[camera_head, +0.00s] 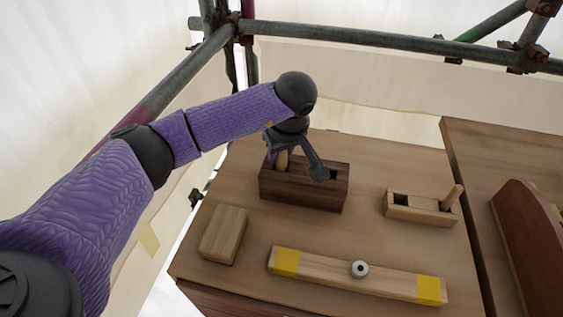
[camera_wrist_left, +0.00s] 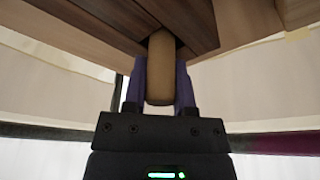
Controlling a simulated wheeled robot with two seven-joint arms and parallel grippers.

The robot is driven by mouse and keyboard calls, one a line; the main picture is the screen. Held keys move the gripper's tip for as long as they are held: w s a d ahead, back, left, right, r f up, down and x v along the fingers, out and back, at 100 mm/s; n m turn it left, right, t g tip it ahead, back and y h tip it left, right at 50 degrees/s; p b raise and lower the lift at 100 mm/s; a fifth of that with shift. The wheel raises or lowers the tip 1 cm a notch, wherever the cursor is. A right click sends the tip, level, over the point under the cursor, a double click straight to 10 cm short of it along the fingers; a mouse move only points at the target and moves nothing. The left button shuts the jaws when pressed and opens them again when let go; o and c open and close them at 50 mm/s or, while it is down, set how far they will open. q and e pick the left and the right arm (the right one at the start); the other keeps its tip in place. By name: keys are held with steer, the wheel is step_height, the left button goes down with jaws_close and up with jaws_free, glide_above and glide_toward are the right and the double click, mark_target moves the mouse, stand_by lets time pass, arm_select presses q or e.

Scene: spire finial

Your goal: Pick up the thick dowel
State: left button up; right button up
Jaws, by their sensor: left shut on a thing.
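The thick dowel (camera_head: 282,160) is a pale wooden peg standing upright at the left end of the dark wooden block (camera_head: 322,193). My left gripper (camera_head: 284,152) reaches down over that end and is shut on the dowel. In the left wrist view the dowel (camera_wrist_left: 161,75) sits between the two purple fingers (camera_wrist_left: 160,88), and its far end meets the block (camera_wrist_left: 195,22). I cannot tell how deep it sits in its hole. A dark square hole shows at the block's right end, partly behind a grey part of my gripper. My right gripper is not in view.
A light block (camera_head: 417,209) with a square hole and a thinner tilted peg (camera_head: 452,197) stands at right. A bar (camera_head: 330,273) with yellow ends and a small wooden block (camera_head: 223,235) lie in front. Scaffold pipes (camera_head: 350,40) cross behind. A reddish curved piece (camera_head: 530,245) is far right.

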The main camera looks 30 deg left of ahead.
arm_select(q)
jaws_close()
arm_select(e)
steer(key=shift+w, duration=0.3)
arm_select(q)
steer(key=shift+r, duration=0.15)
step_height(320, 180, up, 9)
steer(key=p, duration=0.2)
steer(key=shift+r+p, duration=0.1)
steer(key=shift+p, duration=0.2)
steer(key=shift+r, duration=0.25)
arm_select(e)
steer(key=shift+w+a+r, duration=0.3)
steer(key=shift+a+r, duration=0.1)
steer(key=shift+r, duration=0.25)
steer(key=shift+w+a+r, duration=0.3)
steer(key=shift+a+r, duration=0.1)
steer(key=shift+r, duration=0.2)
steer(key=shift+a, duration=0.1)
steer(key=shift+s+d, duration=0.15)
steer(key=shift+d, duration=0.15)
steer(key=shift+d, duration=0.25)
